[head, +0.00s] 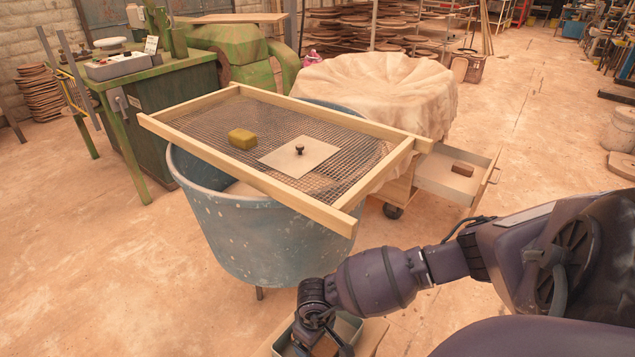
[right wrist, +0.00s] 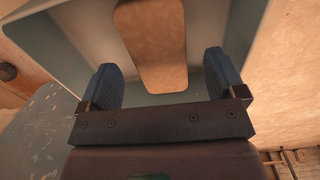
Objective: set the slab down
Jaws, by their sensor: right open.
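A brown slab (right wrist: 150,45) lies in a grey-green tray (right wrist: 235,25) in the right wrist view. My right gripper (right wrist: 160,65) is open above it, with one finger on either side of the slab in the picture and gaps between slab and fingers. In the head view the right gripper (head: 318,335) is at the bottom edge, over the tray (head: 347,326). The slab (head: 325,347) shows there only in part, behind the gripper. How far the fingertips are above the tray floor is hard to tell. My left gripper is not in view.
A wood-framed mesh sieve (head: 330,210) lies across a blue tub (head: 245,235). A yellow block (head: 242,138) and a pale plate with a knob (head: 290,164) rest on it. An open drawer (head: 432,178) at right holds a brown block (head: 462,169). Floor on the left is clear.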

